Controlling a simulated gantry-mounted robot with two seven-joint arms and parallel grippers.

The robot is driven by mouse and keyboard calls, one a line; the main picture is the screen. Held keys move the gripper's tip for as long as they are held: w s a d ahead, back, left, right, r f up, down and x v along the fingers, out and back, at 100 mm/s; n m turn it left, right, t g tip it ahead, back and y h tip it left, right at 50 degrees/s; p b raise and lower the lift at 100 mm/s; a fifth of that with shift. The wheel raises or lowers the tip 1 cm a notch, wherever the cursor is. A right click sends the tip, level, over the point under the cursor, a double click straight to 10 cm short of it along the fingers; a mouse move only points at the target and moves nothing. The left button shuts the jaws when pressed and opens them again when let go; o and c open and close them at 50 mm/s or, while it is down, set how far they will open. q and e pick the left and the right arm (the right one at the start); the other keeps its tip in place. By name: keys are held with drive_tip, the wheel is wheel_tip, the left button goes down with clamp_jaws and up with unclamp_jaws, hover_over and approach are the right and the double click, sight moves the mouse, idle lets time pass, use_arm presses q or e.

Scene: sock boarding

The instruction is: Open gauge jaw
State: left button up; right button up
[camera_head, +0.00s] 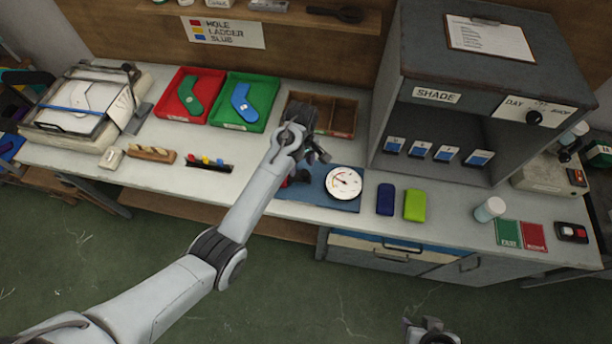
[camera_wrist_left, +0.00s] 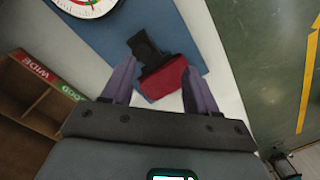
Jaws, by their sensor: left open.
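The gauge has a round white dial (camera_head: 343,182) with a needle and coloured marks. It lies on a blue mat (camera_head: 318,200) on the bench; part of the dial also shows at the top of the left wrist view (camera_wrist_left: 85,6). Beside the dial, a red block (camera_wrist_left: 168,79) with a black piece (camera_wrist_left: 147,49) lies over the mat; I cannot tell whether the jaw is open. My left gripper (camera_head: 314,156) is open above the mat. In the left wrist view its two fingers (camera_wrist_left: 158,72) stand either side of the red block, apparently empty. A small part of my right arm shows at the bottom edge.
A divided wooden box (camera_head: 335,133) stands just behind my left gripper. Green (camera_head: 262,88) and red (camera_head: 171,99) trays hold socks to the left. Blue (camera_head: 385,199) and lime (camera_head: 414,204) blocks lie right of the mat. A grey shade cabinet (camera_head: 480,80) rises at the right.

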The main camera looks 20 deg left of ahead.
sight(305, 173)
use_arm(q)
drive_tip(key=shift+t, duration=0.4)
drive_tip(key=f, duration=0.2)
drive_tip(key=w+f+b, duration=0.1)
drive_tip(key=f, duration=0.2)
drive_tip(key=w+f+b, duration=0.1)
drive_tip(key=f, duration=0.2)
drive_tip(key=shift+w+d, duration=0.1)
drive_tip(key=shift+w, duration=0.15)
drive_tip(key=shift+c, duration=0.4)
clamp_jaws()
